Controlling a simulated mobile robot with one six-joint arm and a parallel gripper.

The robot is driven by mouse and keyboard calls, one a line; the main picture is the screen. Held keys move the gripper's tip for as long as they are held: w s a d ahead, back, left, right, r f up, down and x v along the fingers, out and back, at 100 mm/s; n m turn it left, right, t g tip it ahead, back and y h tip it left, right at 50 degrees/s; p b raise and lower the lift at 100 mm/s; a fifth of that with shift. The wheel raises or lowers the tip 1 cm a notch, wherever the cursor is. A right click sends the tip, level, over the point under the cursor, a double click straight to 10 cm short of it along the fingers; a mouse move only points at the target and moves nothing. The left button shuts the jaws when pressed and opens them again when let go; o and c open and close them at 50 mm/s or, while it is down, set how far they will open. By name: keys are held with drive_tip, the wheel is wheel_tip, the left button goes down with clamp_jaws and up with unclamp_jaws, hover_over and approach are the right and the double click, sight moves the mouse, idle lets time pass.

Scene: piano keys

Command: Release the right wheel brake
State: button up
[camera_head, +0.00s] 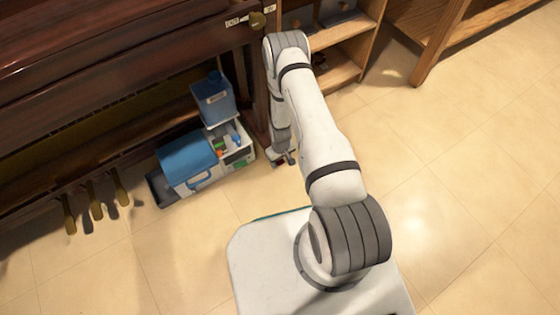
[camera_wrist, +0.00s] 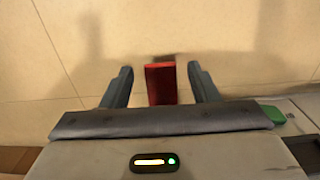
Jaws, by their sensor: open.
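In the wrist view my gripper (camera_wrist: 160,68) is open, with one dark finger on each side of a small red block-like piece (camera_wrist: 161,84). The red piece stands between the fingers with a visible gap on both sides. It may be the wheel brake, but no wheel shows there and I cannot confirm it. In the head view my gripper (camera_head: 284,159) points down low near the floor, just right of a white and blue machine (camera_head: 205,160). The red piece cannot be made out in the head view, and the wheels are hidden.
A dark wooden piano (camera_head: 110,60) with brass pedals (camera_head: 95,205) stands at the left behind the machine. A blue container (camera_head: 214,98) sits at the machine's back. A wooden shelf (camera_head: 340,50) stands behind my arm. The tiled floor (camera_head: 470,160) on the right is clear.

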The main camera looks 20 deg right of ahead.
drive_tip(key=shift+c, duration=0.3)
drive_tip(key=c, duration=0.9)
drive_tip(key=shift+w+a+r+g+p, duration=0.15)
drive_tip(key=shift+r+g+p, duration=0.2)
drive_tip(key=shift+g+p, duration=0.35)
drive_tip(key=shift+w+g+h+b, duration=0.1)
drive_tip(key=shift+g+h+b, duration=0.2)
drive_tip(key=shift+b, duration=0.2)
drive_tip(key=shift+r+g, duration=0.25)
drive_tip(key=shift+g, duration=0.05)
drive_tip(key=o, duration=1)
drive_tip(key=shift+c, duration=0.2)
drive_tip(key=shift+r, duration=0.15)
